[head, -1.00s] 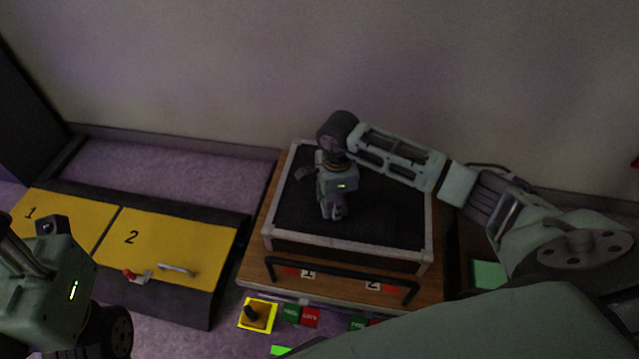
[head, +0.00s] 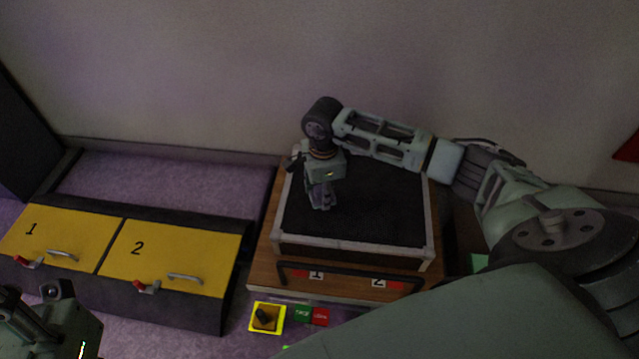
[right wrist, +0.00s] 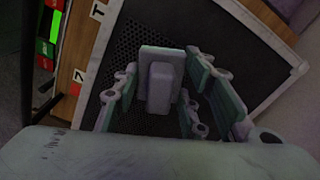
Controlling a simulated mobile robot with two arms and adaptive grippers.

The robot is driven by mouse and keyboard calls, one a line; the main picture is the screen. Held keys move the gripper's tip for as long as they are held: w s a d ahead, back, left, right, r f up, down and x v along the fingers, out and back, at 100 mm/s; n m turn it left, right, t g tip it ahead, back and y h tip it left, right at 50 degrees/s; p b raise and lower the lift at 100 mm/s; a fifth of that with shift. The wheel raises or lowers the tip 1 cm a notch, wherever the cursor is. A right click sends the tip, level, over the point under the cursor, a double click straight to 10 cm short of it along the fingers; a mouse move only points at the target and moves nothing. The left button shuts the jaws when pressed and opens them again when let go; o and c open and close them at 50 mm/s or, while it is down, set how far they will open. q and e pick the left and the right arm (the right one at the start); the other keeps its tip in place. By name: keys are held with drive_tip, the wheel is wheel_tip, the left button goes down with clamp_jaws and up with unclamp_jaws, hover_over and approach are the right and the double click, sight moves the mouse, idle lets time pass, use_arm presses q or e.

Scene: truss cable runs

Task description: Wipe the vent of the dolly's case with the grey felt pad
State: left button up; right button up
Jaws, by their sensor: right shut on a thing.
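The dolly's case (head: 350,250) has a pale frame, and a black perforated vent (head: 380,212) fills its top. My right gripper (head: 321,203) is over the far left part of the vent. In the right wrist view, the grey felt pad (right wrist: 159,82), a small block with a raised grip, is between the fingers of my right gripper (right wrist: 158,92), against the dark mesh (right wrist: 140,35). I cannot tell whether the pad touches the mesh. Only part of my left arm shows at the lower left; its fingers are out of frame.
The case sits on a wooden dolly (head: 262,270) with a black handle bar (head: 350,285) in front. Yellow panels 1 (head: 60,238) and 2 (head: 170,258) are at left. A yellow-framed knob (head: 266,318) and a red label (head: 321,316) are in front. A wall stands behind.

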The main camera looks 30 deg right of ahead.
drive_tip(key=shift+r+p, duration=0.7)
drive_tip(key=shift+r, duration=0.7)
